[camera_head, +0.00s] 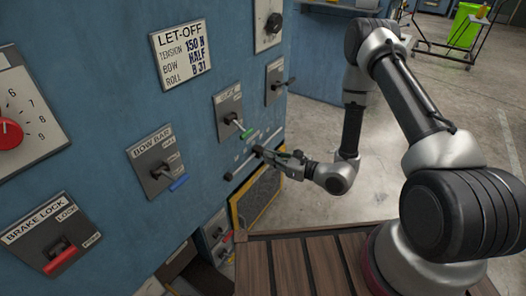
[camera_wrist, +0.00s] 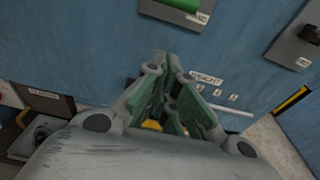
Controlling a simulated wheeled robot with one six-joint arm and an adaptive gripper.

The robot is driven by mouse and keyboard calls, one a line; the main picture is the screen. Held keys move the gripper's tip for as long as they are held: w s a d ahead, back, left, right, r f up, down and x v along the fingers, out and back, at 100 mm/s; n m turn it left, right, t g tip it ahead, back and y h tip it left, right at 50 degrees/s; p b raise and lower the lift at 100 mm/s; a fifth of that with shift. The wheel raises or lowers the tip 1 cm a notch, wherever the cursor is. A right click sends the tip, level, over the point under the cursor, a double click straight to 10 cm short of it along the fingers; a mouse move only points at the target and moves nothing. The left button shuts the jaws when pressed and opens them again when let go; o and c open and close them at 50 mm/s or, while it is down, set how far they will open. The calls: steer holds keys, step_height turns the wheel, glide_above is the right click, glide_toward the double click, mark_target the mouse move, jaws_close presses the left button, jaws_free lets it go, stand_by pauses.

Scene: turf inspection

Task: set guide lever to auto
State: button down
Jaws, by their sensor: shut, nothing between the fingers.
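The guide lever's grey plate (camera_head: 229,108) is on the blue panel in the head view, left of and above my gripper. Its label is small and looks like "GUIDE". The lever's green handle (camera_head: 247,134) sticks out at the plate's lower edge. A green handle (camera_wrist: 182,4) shows at the top edge of the wrist view, cut off by the frame. My gripper (camera_head: 260,151) is shut and empty, close to the panel just below the green handle and apart from it. In the wrist view my gripper's fingertips (camera_wrist: 168,62) point toward the panel below the handle.
A bow bar lever plate with a blue handle (camera_head: 179,183) is to the left, and a brake lock with a red handle (camera_head: 60,259) is lower left. A dark-handled lever plate (camera_head: 275,80) is to the upper right. A yellow-framed dark panel (camera_head: 258,200) is below my gripper.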

mark_target(239, 126)
steer(key=w+a+r, duration=0.2)
steer(key=w+a, duration=0.3)
steer(key=a, duration=0.1)
steer(key=shift+a+r, duration=0.15)
steer(key=shift+r, duration=0.2)
steer(key=shift+r, duration=0.15)
steer(key=shift+s+d+r+h, duration=0.15)
steer(key=shift+d+h, duration=0.1)
steer(key=shift+h, duration=0.15)
